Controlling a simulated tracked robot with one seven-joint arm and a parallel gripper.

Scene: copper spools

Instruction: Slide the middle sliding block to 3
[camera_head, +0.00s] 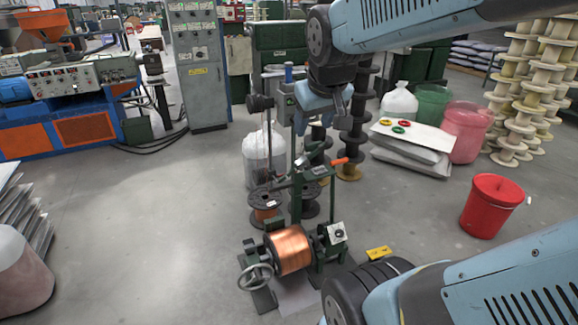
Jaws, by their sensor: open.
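A green winding machine (297,195) stands on the floor in the middle of the view, with a copper spool (288,250) mounted low at its front. A small dark and silver fitting with an orange-red lever (339,161) sits near the top of its post. I cannot tell which part is the middle sliding block, and no number 3 is readable. My gripper (321,122) hangs from my arm above the machine's top, pointing down. It is open with nothing visible between its fingers, and looks apart from the machine.
A handwheel (256,277) sticks out at the machine's front left. A yellow block (379,253) and a red bucket (491,206) are to the right.

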